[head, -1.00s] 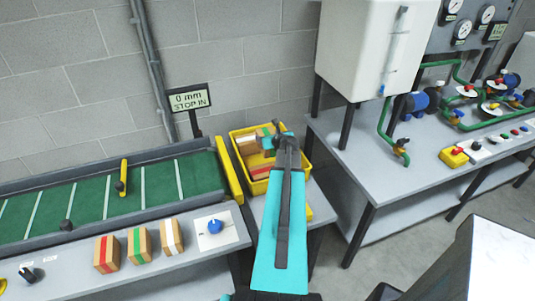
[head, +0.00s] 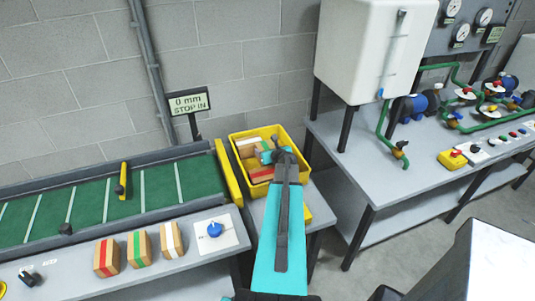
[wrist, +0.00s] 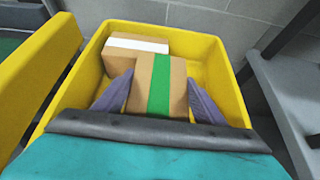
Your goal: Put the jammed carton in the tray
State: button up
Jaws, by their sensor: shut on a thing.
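My gripper (wrist: 158,100) is shut on a brown carton with a green stripe (wrist: 158,82), one finger on each side of it. The held carton is inside the yellow tray (wrist: 222,75), beside a white-striped carton (wrist: 138,43); I cannot tell whether it rests on the tray's floor. In the head view my gripper (head: 273,156) is down in the yellow tray (head: 298,160) and hides much of the held carton. A red-striped carton (head: 258,174) lies at the tray's near side in that view.
Red-, green- and white-striped cartons stand on the grey ledge (head: 200,268) at left, near a blue knob (head: 214,229). A green conveyor (head: 90,205) ends at a yellow bar (head: 229,172) beside the tray. A bench with pipes (head: 400,185) is at right.

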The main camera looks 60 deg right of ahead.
jog(key=shift+f, duration=1.2)
jog(key=shift+f, duration=0.1)
jog(key=o, duration=1.4)
jog(key=shift+b+v, duration=1.25)
jog(key=shift+v, duration=4.8)
jog(key=shift+d, duration=0.1)
